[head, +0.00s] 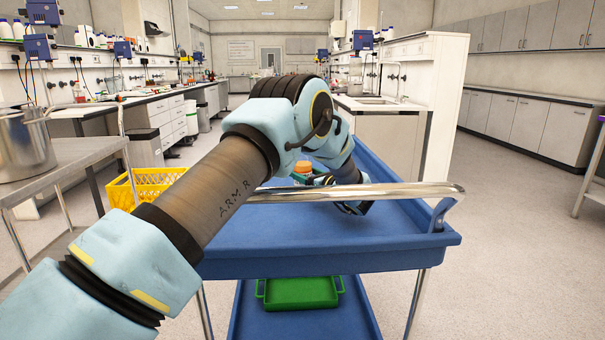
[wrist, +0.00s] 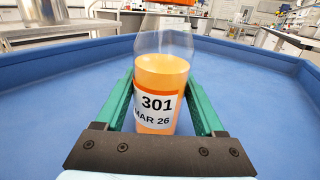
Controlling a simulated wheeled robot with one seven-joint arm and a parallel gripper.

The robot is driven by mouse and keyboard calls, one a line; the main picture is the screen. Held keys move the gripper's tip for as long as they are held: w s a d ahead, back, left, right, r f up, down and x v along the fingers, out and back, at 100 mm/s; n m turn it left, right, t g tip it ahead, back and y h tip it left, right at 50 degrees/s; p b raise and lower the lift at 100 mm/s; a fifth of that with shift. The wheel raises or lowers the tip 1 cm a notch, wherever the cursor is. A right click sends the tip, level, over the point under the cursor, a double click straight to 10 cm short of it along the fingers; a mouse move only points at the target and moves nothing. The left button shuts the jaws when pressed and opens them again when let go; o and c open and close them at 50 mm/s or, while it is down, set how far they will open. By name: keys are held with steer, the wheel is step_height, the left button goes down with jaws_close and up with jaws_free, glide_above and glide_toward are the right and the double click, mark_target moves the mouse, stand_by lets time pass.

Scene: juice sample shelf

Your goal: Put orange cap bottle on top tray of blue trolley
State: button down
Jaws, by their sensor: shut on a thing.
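The bottle (wrist: 160,95) holds orange liquid and has a white label reading 301 MAR 26. Its orange cap (head: 303,167) shows in the head view just past my wrist, and at the top of the wrist view. My gripper (wrist: 161,88) is shut on the bottle, with one green finger on each side. The bottle looks upright, inside the rim of the top tray (head: 290,235) of the blue trolley. I cannot tell whether its base touches the tray floor. In the head view my arm hides most of the bottle.
A chrome handle bar (head: 400,191) crosses the trolley's near end, under my arm. A green tray (head: 300,292) lies on the lower shelf. A yellow crate (head: 148,186) and a steel pot (head: 22,145) on a table are at left. The top tray around the bottle looks clear.

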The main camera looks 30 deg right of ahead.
steer(key=shift+f, duration=0.25)
jaws_free()
steer(key=shift+r, duration=0.1)
steer(key=s, duration=0.4)
steer(key=s+d, duration=0.1)
steer(key=s, duration=0.7)
steer(key=shift+d, duration=0.35)
